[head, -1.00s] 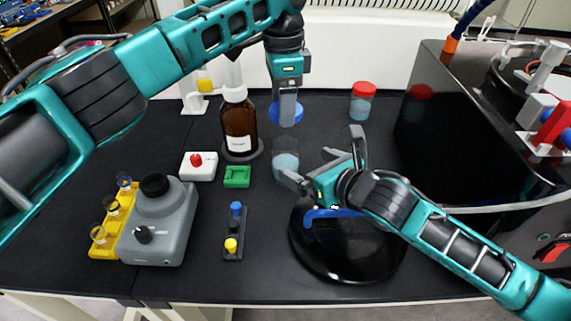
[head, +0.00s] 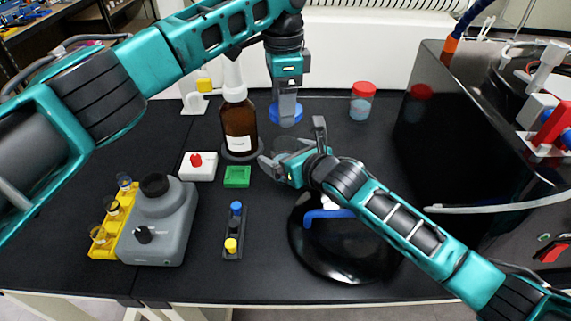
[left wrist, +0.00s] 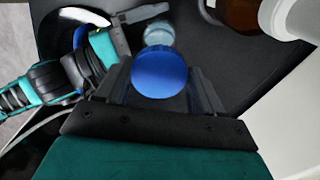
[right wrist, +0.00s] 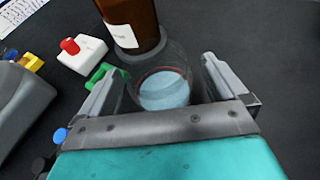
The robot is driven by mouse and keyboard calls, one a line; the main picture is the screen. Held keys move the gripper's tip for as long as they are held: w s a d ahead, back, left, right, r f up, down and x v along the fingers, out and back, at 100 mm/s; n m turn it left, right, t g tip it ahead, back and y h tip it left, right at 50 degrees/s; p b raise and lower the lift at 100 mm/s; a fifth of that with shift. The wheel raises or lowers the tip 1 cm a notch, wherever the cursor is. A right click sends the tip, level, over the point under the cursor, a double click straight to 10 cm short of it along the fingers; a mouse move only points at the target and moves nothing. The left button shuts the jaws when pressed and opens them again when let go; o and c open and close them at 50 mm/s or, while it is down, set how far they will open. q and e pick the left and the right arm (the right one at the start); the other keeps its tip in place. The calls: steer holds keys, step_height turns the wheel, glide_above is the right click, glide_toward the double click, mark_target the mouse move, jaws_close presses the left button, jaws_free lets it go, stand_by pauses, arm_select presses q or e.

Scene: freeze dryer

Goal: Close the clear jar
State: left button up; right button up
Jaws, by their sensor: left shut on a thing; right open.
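The clear jar (right wrist: 163,90) is open at the top, with pale blue contents, and stands on the black table. It also shows in the left wrist view (left wrist: 160,34) and is partly hidden in the head view by my right gripper (head: 290,153). My right gripper is open, with its fingers on either side of the jar. My left gripper (head: 286,118) is shut on the blue lid (head: 284,112), behind the jar and apart from it. In the left wrist view the lid (left wrist: 159,72) sits between the fingers.
A brown bottle (head: 239,127) stands close left of the jar. A red-lidded jar (head: 361,101) stands at the back right. A black round lid with a blue handle (head: 340,255) lies under my right arm. A black machine (head: 450,150) fills the right.

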steer(key=shift+c, duration=0.2)
steer(key=c, duration=1.5)
arm_select(q)
glide_above(283, 144)
steer(key=shift+f, duration=2.5)
steer(key=shift+f, duration=0.9)
steer(key=shift+f, duration=0.55)
